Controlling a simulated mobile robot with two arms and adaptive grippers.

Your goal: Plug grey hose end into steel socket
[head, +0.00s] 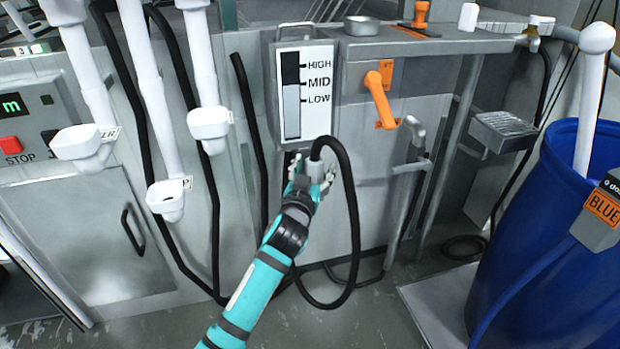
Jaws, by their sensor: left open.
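The grey hose end (315,170) stands upright below the level gauge, with a black hose (352,215) arching out of its top and looping down to the floor. My left gripper (312,180), on the teal arm, is at the grey hose end with its fingers open on either side of it. I cannot tell whether the fingers touch it. The lower part of the hose end is hidden by the gripper. A bent steel pipe (413,135) is on the cabinet front to the right; I cannot tell whether it is the steel socket. My right gripper is not in view.
A gauge marked HIGH, MID, LOW (305,90) is above the gripper. An orange lever (380,98) is to its right. White funnels (210,123) hang at left. A blue drum (545,230) stands at right. Black hoses run along the cabinet and floor.

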